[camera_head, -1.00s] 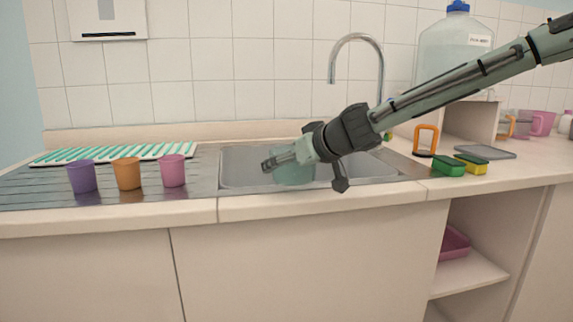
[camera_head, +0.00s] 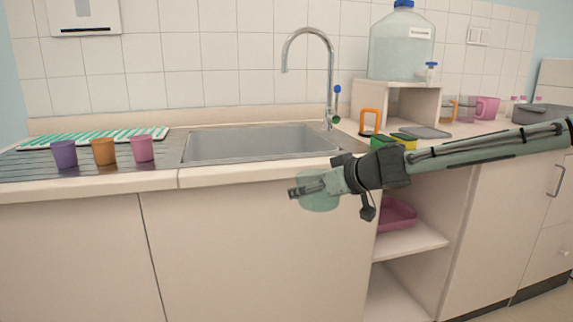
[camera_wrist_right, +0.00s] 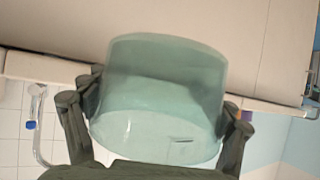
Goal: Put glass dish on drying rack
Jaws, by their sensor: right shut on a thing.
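The glass dish (camera_head: 319,203) is a pale green, see-through vessel in the head view. My right gripper (camera_head: 308,188) is shut on it and holds it in the air in front of the counter, below the counter edge. In the right wrist view the dish (camera_wrist_right: 158,100) fills the middle, between the two dark fingers of the right gripper (camera_wrist_right: 155,125). The drying rack (camera_head: 95,139), white with green slanted slats, lies on the ribbed drainboard at the far left. My left gripper is not in view.
Purple (camera_head: 64,154), orange (camera_head: 104,151) and pink (camera_head: 142,148) cups stand in front of the rack. The sink (camera_head: 258,145) is empty, with a tall faucet (camera_head: 328,70) behind it. Sponges (camera_head: 404,140) lie right of the sink. The floor-side space before the cabinets is clear.

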